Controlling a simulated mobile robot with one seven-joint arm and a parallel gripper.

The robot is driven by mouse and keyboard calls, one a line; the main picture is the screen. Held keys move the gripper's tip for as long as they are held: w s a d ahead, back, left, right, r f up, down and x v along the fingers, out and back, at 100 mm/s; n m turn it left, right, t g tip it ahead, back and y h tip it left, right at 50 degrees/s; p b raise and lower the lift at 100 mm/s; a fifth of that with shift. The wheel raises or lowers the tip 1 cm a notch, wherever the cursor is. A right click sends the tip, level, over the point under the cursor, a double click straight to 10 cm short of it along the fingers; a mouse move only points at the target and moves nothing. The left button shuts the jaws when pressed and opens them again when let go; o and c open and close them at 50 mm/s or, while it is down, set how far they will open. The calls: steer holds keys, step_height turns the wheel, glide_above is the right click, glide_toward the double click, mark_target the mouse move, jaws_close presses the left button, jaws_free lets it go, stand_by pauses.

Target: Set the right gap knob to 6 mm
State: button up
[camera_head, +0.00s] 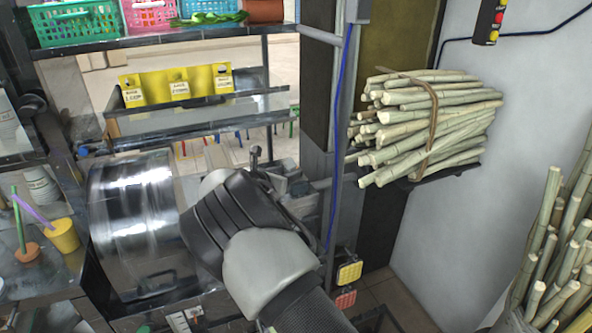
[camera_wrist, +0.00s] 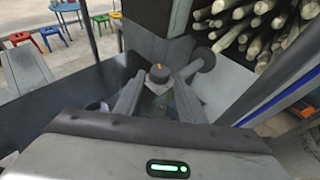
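In the wrist view a small dark round knob (camera_wrist: 159,73) with an orange mark on its top stands between my gripper's two fingers (camera_wrist: 158,85). The fingers are spread apart, one on each side of the knob. I see a gap beside it and cannot tell whether either finger touches it. The scale and the set value cannot be read. In the head view my arm and wrist cover most of the gripper and the knob area, beside the large shiny metal drum (camera_head: 140,225) of the press.
A grey rod with a round end (camera_wrist: 203,60) lies close by the right finger. A post with a blue cable (camera_head: 340,130) stands right of my wrist. Bundled cane (camera_head: 430,120) rests on a shelf behind it. Yellow and red buttons (camera_head: 348,272) sit low on the post.

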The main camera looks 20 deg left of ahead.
mark_target(297, 169)
steer(key=x, duration=0.7)
steer(key=c, duration=0.7)
steer(key=shift+w+a+f+m+h+b, duration=0.15)
steer(key=shift+m+h+b, duration=0.6)
steer(key=shift+b, duration=0.35)
steer(key=m+g+h+b, duration=0.1)
steer(key=b, duration=0.3)
steer(key=shift+h, duration=0.25)
steer(key=shift+r+m, duration=0.25)
steer(key=shift+r, duration=0.1)
